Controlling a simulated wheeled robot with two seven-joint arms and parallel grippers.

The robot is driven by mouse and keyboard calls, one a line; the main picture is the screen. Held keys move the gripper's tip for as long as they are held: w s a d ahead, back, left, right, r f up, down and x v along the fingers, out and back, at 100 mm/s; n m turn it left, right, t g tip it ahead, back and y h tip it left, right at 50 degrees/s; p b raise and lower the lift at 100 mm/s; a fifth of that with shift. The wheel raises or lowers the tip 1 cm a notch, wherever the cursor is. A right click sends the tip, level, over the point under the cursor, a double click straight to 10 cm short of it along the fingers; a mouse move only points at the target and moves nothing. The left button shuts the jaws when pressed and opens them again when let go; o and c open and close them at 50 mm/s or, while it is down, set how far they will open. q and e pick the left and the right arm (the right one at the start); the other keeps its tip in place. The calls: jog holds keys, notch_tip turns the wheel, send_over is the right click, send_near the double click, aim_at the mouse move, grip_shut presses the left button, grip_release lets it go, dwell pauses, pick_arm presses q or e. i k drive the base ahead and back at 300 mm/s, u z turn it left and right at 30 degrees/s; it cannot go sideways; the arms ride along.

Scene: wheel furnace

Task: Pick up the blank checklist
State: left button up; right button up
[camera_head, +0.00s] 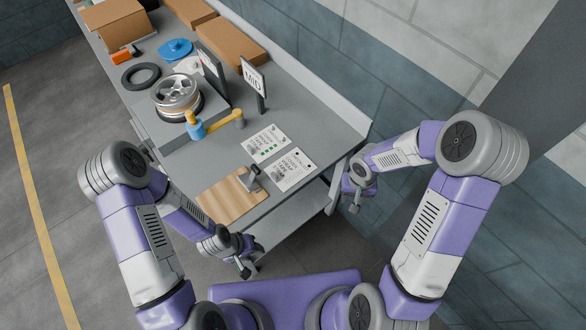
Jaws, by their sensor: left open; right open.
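Two white printed sheets lie side by side on the grey bench. The upper sheet (266,143) carries green marks. The lower sheet (293,169), near the bench's right edge, shows no green marks and looks like the blank checklist. Its fine print is too small to read. A brown wooden clipboard (225,198) with a grey metal clip (252,179) lies just left of the lower sheet, with no paper seen on it. My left gripper (245,270) is open and empty, off the bench's near edge. My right gripper (353,206) is open and empty, off the bench's right end.
A MID sign (254,79) stands upright behind.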

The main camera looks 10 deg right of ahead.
aim_at(291, 168)
jog(key=z, duration=1.65)
jog(key=i, duration=0.45)
jog(key=u, duration=3.2)
